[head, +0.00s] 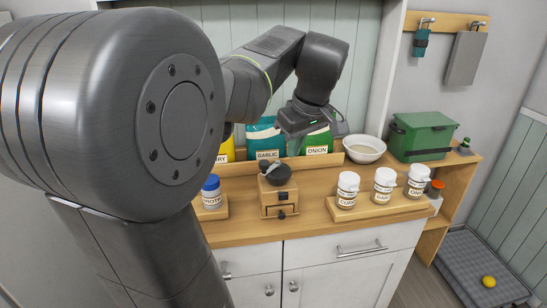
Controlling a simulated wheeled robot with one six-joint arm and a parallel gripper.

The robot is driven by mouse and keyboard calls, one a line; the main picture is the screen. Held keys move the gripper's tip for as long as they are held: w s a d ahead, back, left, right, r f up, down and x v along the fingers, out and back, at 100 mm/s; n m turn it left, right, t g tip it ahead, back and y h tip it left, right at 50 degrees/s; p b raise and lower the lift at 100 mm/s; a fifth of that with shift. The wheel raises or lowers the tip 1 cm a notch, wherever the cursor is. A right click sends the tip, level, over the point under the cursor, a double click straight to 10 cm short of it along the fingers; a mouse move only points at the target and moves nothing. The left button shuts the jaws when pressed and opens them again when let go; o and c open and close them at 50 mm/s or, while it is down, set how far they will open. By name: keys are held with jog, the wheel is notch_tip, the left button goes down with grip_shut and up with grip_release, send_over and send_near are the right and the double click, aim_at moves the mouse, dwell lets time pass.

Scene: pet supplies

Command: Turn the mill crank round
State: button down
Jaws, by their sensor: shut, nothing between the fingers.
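The mill (279,196) is a small wooden box with a drawer and a dark bowl-shaped top. It stands on the counter near the middle of the head view. A small dark piece at the upper left of its top looks like the crank knob (264,166); the crank arm cannot be made out clearly. My gripper (298,140) is shut and empty, above and slightly right of the mill, in front of the bags. It appears apart from the mill. Its fingertips are hard to make out against the dark gripper body and the bags.
A jar with a blue lid (211,190) stands left of the mill. Several white-lidded jars (347,188) stand on a wooden stand to its right. Labelled bags (262,138), a white bowl (364,149) and a green box (421,136) are behind. My arm hides the left side.

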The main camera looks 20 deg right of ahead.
jog(key=w+a+f+p, duration=0.1)
jog(key=w+a+f, duration=0.1)
jog(key=w+f, duration=0.5)
jog(key=shift+w+f+t+p, duration=0.3)
jog(key=shift+w+f, duration=0.1)
jog(key=shift+f, duration=0.5)
